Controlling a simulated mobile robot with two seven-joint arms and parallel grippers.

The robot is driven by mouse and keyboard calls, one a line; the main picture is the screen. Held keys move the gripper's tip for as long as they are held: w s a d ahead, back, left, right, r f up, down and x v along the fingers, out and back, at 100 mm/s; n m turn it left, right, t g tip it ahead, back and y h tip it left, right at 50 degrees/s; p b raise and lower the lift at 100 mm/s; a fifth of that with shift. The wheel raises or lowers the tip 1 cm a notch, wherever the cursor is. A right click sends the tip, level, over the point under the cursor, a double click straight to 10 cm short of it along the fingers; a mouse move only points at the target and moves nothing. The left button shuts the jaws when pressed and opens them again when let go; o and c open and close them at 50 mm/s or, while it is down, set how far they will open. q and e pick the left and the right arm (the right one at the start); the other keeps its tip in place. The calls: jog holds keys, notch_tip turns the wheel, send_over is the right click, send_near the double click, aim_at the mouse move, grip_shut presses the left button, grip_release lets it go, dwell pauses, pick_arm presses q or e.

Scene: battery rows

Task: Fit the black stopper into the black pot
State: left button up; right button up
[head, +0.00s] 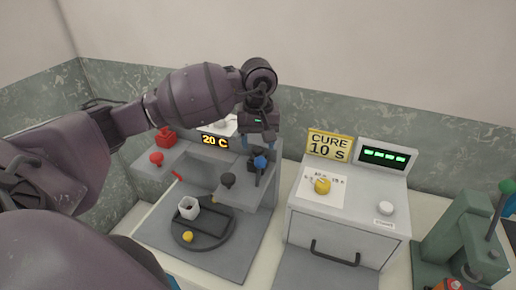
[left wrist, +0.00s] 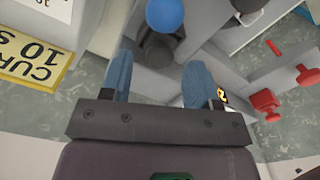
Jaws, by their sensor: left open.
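My left gripper (head: 258,143) is open and empty, pointing down just above and behind the blue knob. In the left wrist view its blue fingers (left wrist: 157,90) are spread apart, with the blue knob (left wrist: 165,15) and a dark rounded part (left wrist: 158,48) beyond them. My right gripper is not in view.
A white cup (head: 188,207) and a yellow ball (head: 187,236) sit on a dark round tray (head: 217,238). A curing machine (head: 348,229) stands right, a green press (head: 460,240) farther right.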

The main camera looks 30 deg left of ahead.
aim_at(258, 150)
pick_arm(q)
notch_tip(258, 150, up, 10)
jog(key=b, duration=0.1)
jog(key=shift+f, duration=0.2)
jog(key=shift+f, duration=0.1)
dwell(0.5)
